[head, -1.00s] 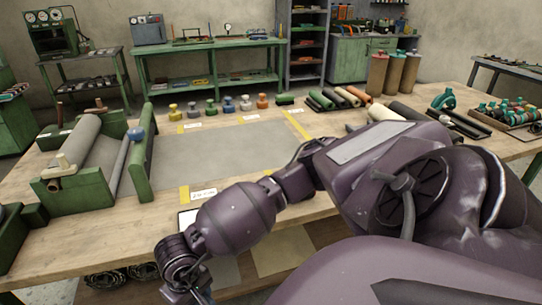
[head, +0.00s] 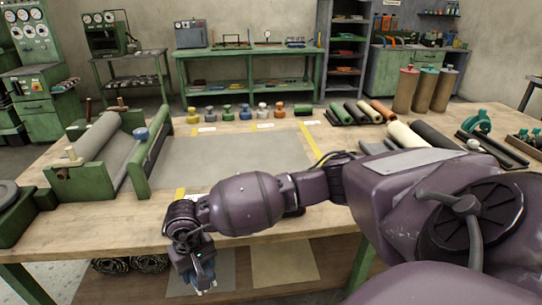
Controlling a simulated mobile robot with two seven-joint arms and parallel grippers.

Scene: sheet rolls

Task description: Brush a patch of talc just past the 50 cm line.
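A grey sheet (head: 225,160) lies flat on the wooden bench, running right from a green roller stand (head: 105,165) with a grey roll. Yellow strips cross at its left (head: 181,193) and right (head: 311,142), with small white labels; I cannot read which marks 50 cm. No talc patch or brush can be made out; my arm hides part of the sheet's near right side. My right gripper (head: 205,283) hangs at the bench's front side, pointing down, small and dark. I cannot tell whether its fingers are open or hold anything. My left gripper is out of view.
Several coloured knobbed pieces (head: 245,111) line the sheet's far edge. Rolls (head: 405,136) lie at the right, with tall brown cylinders (head: 405,90) behind them. A lower shelf (head: 325,258) shows under the bench. The bare wood left of my gripper is clear.

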